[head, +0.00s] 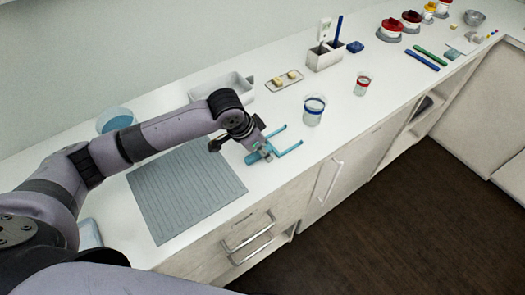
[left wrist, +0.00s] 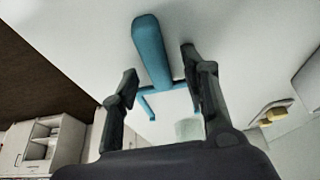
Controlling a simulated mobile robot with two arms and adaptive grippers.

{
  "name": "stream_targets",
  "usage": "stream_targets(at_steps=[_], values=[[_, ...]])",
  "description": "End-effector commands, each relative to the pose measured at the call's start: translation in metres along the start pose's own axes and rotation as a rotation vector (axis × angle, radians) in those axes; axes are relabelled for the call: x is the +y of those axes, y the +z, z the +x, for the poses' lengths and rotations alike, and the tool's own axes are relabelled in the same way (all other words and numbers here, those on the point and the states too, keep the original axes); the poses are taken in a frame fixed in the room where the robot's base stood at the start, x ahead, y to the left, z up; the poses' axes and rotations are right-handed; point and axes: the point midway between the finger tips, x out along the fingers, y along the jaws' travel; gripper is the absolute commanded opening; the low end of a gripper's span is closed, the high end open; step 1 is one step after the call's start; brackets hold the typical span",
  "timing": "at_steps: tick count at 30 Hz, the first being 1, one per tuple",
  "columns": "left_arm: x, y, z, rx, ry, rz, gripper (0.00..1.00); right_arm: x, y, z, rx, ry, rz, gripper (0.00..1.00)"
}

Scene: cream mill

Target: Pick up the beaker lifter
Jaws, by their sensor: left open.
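The blue beaker lifter (head: 290,148) lies on the white counter near its front edge, with a two-pronged fork and a thick handle. My left gripper (head: 258,152) is over its handle end in the head view and hides part of it. In the left wrist view, the lifter's handle (left wrist: 152,50) lies between the two spread fingers of my left gripper (left wrist: 158,68). The fingers are open, with a gap on both sides; I cannot tell the exact height. My right gripper is not in view.
A grey ribbed mat (head: 187,190) lies left of the lifter. A white tub (head: 222,84) stands behind my arm.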

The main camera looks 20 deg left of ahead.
Motion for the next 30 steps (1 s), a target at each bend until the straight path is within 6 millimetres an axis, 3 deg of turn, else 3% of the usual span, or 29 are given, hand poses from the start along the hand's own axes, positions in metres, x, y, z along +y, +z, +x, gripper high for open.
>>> stream_targets(at_steps=[11, 30], values=[[0.0002, 0.0006, 0.0014, 0.0, 0.0, 0.001, 0.42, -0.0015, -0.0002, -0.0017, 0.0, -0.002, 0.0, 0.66], [0.0015, 0.0018, 0.0023, -0.003, 0.003, 0.001, 0.0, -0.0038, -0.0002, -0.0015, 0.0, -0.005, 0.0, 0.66]])
